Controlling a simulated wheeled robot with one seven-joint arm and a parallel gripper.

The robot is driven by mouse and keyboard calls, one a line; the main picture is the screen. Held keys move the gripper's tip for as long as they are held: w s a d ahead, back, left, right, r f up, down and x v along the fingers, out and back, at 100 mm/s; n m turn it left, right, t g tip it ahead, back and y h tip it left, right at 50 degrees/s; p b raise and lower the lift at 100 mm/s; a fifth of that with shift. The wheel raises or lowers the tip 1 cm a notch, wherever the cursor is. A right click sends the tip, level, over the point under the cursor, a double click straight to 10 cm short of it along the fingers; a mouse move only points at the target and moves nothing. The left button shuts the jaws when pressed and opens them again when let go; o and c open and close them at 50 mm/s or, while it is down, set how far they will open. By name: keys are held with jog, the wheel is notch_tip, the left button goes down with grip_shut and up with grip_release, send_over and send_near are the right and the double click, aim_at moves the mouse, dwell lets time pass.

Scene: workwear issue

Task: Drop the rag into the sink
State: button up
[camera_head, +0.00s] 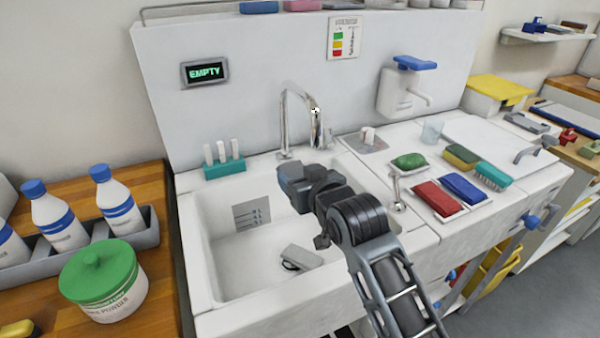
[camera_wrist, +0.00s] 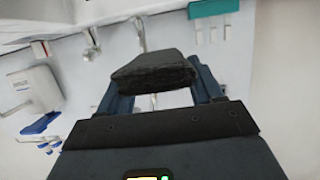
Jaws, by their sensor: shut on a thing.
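The white sink (camera_head: 203,250) is in the middle of the head view, with a deep basin. My gripper (camera_head: 290,182) is above the basin, toward its right side. In the wrist view my gripper (camera_wrist: 160,98) is shut on a dark grey, folded-looking block, which I take to be the rag (camera_wrist: 153,74). The rag spans the gap between the two fingers and is clear of the surfaces around it. In the head view the rag is hard to tell apart from the dark gripper.
A grey piece (camera_head: 302,257) lies on the basin floor near the drain. The faucet (camera_head: 285,120) rises behind the basin. A teal rack (camera_head: 225,168) stands on the back left rim. Brushes and sponges (camera_head: 462,157) lie on the right counter. Bottles (camera_head: 120,205) stand at left.

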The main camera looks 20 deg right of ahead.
jog(key=shift+f+b, duration=0.9)
jog(key=shift+f, duration=0.6)
jog(key=o, duration=1.1)
jog(key=shift+s, duration=0.15)
jog(key=b+v, duration=0.1)
jog(key=v, duration=0.6)
jog(key=shift+s+r, duration=0.2)
jog(key=shift+s, duration=0.1)
